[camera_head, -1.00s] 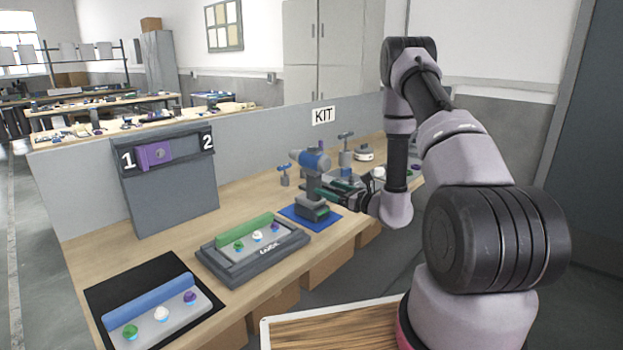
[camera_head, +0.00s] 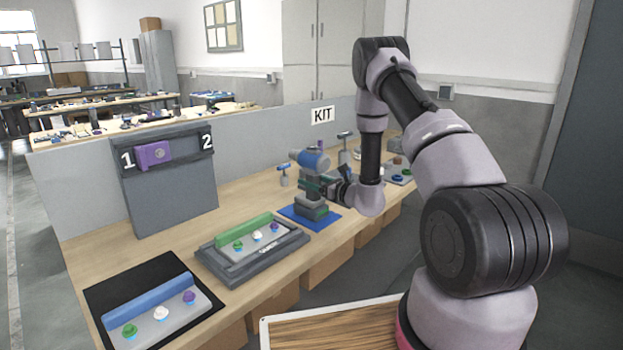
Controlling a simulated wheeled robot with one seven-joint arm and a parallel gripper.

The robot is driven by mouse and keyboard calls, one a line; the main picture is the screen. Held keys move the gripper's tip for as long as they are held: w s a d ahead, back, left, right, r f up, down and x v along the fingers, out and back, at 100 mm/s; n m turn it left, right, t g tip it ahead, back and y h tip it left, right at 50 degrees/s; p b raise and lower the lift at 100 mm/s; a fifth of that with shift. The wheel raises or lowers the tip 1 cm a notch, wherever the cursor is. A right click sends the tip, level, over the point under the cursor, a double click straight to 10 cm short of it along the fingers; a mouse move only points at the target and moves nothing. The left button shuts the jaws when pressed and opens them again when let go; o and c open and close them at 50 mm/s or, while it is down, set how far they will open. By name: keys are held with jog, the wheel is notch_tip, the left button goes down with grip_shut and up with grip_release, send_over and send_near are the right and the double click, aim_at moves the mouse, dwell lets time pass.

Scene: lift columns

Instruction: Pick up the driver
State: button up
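The driver (camera_head: 309,161), a power tool with a blue body, grey handle and dark green-grey base, stands upright on a blue mat (camera_head: 332,226) on the workbench. My gripper (camera_head: 322,187) reaches in from the right at the height of the driver's handle, just under the blue body. Its fingers are small and dark and overlap the handle in this view. I cannot tell whether they touch it or are closed around it.
A dark tray (camera_head: 213,256) with a green bar and coloured knobs lies left of the mat. A similar blue-barred block (camera_head: 150,296) is at the front left. A grey stand (camera_head: 172,197) marked 1 and 2 holds a purple part. Small T-handled tools (camera_head: 284,172) stand behind the driver.

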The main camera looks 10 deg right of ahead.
grip_shut()
dwell(1.2)
